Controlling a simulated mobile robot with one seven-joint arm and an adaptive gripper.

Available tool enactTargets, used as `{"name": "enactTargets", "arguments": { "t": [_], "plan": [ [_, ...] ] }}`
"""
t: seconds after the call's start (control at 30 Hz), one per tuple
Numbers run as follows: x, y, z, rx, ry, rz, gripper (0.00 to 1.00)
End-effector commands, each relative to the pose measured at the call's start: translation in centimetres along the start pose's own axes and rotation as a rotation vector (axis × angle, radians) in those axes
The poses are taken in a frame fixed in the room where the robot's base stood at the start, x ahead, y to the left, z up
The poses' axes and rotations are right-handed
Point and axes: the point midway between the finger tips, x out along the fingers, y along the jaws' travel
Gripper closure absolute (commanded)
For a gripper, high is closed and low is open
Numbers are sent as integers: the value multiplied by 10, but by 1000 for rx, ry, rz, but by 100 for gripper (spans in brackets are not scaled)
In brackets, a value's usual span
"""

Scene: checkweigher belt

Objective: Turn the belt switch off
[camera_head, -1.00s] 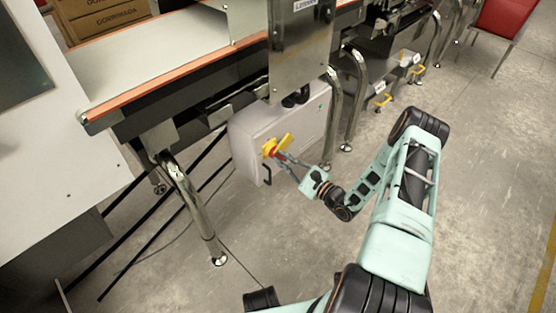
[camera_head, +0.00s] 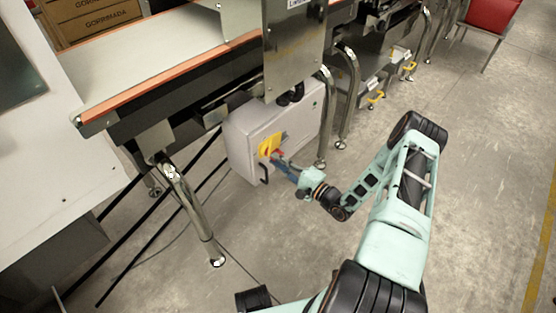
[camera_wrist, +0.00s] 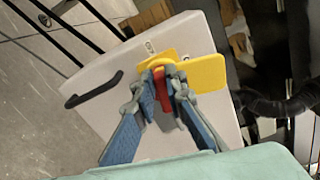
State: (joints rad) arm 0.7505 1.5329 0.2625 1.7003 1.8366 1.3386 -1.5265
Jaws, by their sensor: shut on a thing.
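The belt switch has a yellow plate (camera_head: 268,146) on the side of a pale control box (camera_head: 239,152) under the conveyor. The plate also shows in the wrist view (camera_wrist: 207,73). Its red handle (camera_wrist: 161,90) sits between my gripper's fingers. My gripper (camera_head: 282,160) reaches the switch from the lower right. In the wrist view its blue-padded fingers (camera_wrist: 163,86) close around the red handle. The fingers hide part of the handle and the plate's middle.
A black box handle (camera_wrist: 94,90) sticks out beside the switch. A shiny conveyor leg (camera_head: 190,210) stands to the left, and the belt (camera_head: 160,58) runs above. Bare concrete floor (camera_head: 480,170) lies to the right. A red chair (camera_head: 492,12) is far off.

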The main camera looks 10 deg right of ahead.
Motion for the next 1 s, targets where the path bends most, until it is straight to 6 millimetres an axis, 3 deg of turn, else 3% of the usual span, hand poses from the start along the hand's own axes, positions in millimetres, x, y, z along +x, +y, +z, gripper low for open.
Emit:
{"name": "enactTargets", "arguments": {
  "t": [0.4, 0.97, 1.0],
  "plan": [
    [0, 4, -1, -187, 1, 0, 100],
    [0, 4, -1, -215, 1, 0, 100],
    [0, 4, -1, -215, 1, 0, 84]
  ]
}}
